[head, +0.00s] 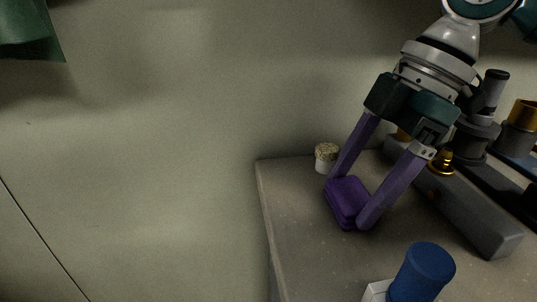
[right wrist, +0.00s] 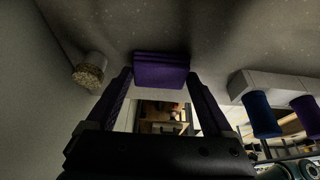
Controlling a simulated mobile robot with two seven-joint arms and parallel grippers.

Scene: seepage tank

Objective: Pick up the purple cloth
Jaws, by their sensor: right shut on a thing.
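The purple cloth (head: 348,203) is a small folded block near the left edge of the grey worktop. My right gripper (head: 350,202) reaches down from the upper right, with one purple finger at each side of the cloth, and is shut on it. In the right wrist view the cloth (right wrist: 161,71) sits between the tips of the two fingers (right wrist: 160,84). I cannot tell whether the cloth still touches the worktop. My left gripper is not in view.
A cork-topped jar (head: 326,157) stands just behind the cloth. A dark grey bar (head: 470,215) with a brass fitting (head: 443,162) lies to the right. A blue cylinder (head: 423,271) stands at the front. The worktop (head: 300,215) is bare left of the cloth.

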